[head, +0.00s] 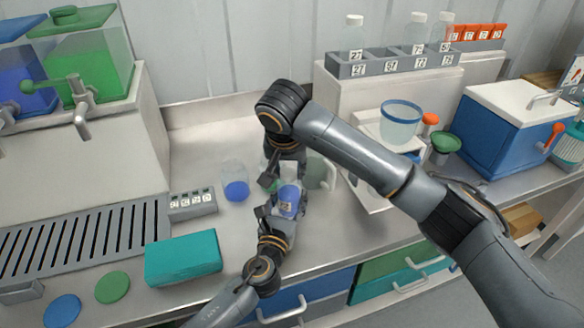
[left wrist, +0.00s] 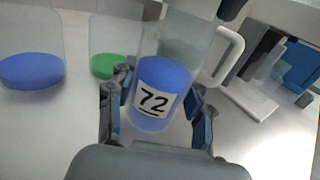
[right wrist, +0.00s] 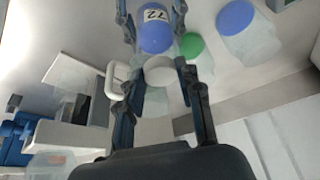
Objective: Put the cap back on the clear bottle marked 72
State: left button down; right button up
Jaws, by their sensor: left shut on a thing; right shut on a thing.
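The clear bottle marked 72 (head: 289,201) holds blue liquid; its label (left wrist: 154,101) reads clearly in the left wrist view. My left gripper (head: 281,210) is shut around the bottle's lower part and holds it roughly upright. My right gripper (head: 284,181) comes down from above and is shut on the white cap (right wrist: 161,68). The cap is at the bottle's mouth end, between the right fingertips. I cannot tell whether the cap touches the rim.
A beaker of blue liquid (head: 236,190) stands left of the bottle. A container of green liquid (left wrist: 107,62) and a white-handled jug (left wrist: 232,52) are close behind. A teal block (head: 183,258) lies front left. A grey rack (head: 345,71) with capped bottles stands at the back.

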jog(key=m+h, duration=0.1)
jog(key=m, duration=0.2)
jog(key=a+m+g+h, duration=0.1)
jog(key=m, duration=0.3)
jog(key=m+h, duration=0.1)
jog(key=m, duration=0.1)
jog(key=m+g, duration=0.1)
jog(key=shift+w+a+m+h, duration=0.15)
jog(key=shift+w+m+h, duration=0.15)
jog(key=m+g, duration=0.1)
jog(key=m, duration=0.2)
jog(key=shift+w, duration=0.15)
jog(key=o, duration=0.7)
jog(key=shift+o, duration=0.2)
jog(key=shift+r, duration=2.2)
jog(key=shift+c, duration=0.3)
